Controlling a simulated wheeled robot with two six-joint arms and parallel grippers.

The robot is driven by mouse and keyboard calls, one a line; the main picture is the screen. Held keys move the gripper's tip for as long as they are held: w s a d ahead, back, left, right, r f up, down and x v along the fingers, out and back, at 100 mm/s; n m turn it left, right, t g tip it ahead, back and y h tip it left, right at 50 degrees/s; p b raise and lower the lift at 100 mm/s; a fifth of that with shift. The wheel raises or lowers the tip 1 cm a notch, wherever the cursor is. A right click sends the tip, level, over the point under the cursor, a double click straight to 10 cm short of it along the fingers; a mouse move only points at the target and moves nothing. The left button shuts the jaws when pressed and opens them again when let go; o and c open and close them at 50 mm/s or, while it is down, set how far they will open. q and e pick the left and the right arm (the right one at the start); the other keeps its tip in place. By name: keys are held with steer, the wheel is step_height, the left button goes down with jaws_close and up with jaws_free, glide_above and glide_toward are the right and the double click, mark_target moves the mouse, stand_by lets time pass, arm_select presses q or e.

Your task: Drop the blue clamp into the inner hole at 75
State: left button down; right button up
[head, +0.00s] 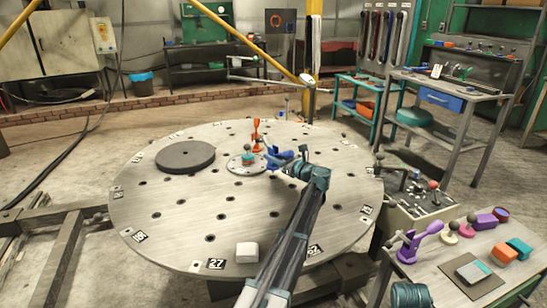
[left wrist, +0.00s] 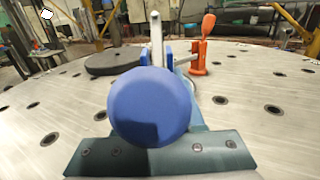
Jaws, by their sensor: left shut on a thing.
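My left gripper (head: 298,166) is over the large round metal table (head: 180,215), right of its centre. It is shut on the blue clamp (head: 277,158). In the left wrist view the clamp's round blue end (left wrist: 148,108) faces the camera and hides much of the clamp and the table under it. A grey bar stands up behind that end. I cannot tell how far the clamp is above the table. The table has rings of dark holes and number plates on its rim. One plate (head: 215,264) reads 27; I cannot make out a 75. My right gripper is not in view.
An orange clamp (head: 257,135) stands upright behind the blue clamp. A small disc with a green and red knob (head: 248,159) is at the table's centre. A dark round plate (head: 185,157) lies left, a white block (head: 247,252) near the front. A side bench (head: 440,285) holds a purple clamp (head: 419,241).

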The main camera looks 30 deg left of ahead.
mark_target(276, 149)
arm_select(q)
steer(key=shift+f, duration=0.3)
steer(key=shift+f+b, duration=0.35)
steer(key=shift+b, duration=0.2)
steer(key=shift+f+b, duration=1.65)
steer(key=shift+b, duration=0.05)
steer(key=c, duration=0.8)
jaws_free()
steer(key=shift+r, duration=0.1)
steer(key=shift+r+p, duration=3.75)
steer(key=shift+p, duration=0.1)
